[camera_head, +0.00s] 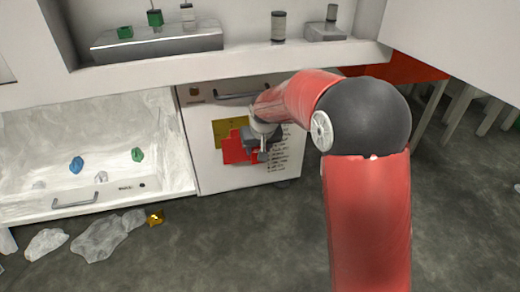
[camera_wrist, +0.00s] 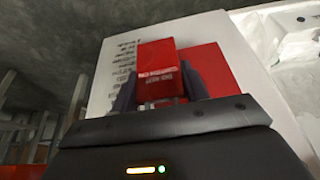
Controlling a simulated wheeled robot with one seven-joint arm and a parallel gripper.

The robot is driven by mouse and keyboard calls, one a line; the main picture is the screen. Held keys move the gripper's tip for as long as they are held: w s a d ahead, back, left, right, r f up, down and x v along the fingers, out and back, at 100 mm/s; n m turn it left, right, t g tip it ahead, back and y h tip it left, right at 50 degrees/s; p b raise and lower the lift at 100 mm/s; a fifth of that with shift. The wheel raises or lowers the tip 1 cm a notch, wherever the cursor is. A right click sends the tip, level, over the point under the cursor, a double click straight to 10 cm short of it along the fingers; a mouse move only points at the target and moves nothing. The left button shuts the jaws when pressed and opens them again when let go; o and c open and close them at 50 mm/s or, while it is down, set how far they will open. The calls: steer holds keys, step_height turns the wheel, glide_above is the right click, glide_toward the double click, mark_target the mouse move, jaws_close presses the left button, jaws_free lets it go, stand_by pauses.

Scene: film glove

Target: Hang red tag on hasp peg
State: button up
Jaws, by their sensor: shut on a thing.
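The red tag (camera_wrist: 158,66), with pale lettering, stands between the two dark fingers of my gripper (camera_wrist: 160,88) in the wrist view. The gripper is shut on it. In the head view my gripper (camera_head: 262,145) is in front of the white cabinet door (camera_head: 218,178), beside a red patch (camera_head: 234,153) and a yellow patch (camera_head: 222,130). I cannot tell there which red is the held tag. Another red area (camera_wrist: 214,68) shows behind the tag in the wrist view. I cannot make out the hasp peg in either view.
A bar handle (camera_head: 242,96) is at the top of the door. An open white drawer (camera_head: 70,203) at left holds blue and green pieces. Crumpled clear plastic (camera_head: 105,236) and a yellow piece (camera_head: 155,218) lie on the floor. A shelf above carries several small items.

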steer(key=shift+w+a+f+p, duration=0.15)
steer(key=shift+w+a, duration=0.05)
steer(key=shift+w, duration=0.45)
steer(key=shift+w+a+f+p, duration=0.15)
steer(key=shift+w+a+p, duration=0.05)
steer(key=shift+w, duration=0.5)
steer(key=shift+w+a+f+p, duration=0.15)
steer(key=shift+w+a, duration=0.05)
steer(key=shift+w, duration=0.45)
steer(key=shift+w, duration=0.1)
